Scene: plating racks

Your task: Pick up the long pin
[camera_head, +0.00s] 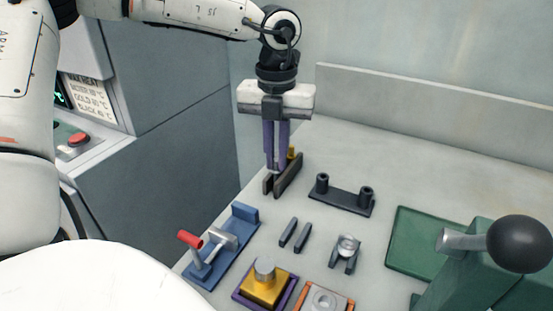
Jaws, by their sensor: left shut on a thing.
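My left gripper (277,166) reaches straight down at the back left of the grey table, with its purple fingers close together. It is shut on a thin, pale upright piece (275,169), which I take to be the long pin; the fingers hide most of it. The fingertips are just over a dark slotted holder (290,176). A brass-coloured piece (291,152) stands upright just right of the fingers, partly hidden by them. I cannot tell whether the held pin is still in the holder. My right gripper is not in view.
A black two-post rack (342,196) stands right of the holder. In front are a blue toggle clamp (225,250), two dark bars (295,234), a small grey fork-shaped stand (345,254) and a yellow block (264,285). A green press (480,270) fills the right. The back right table is clear.

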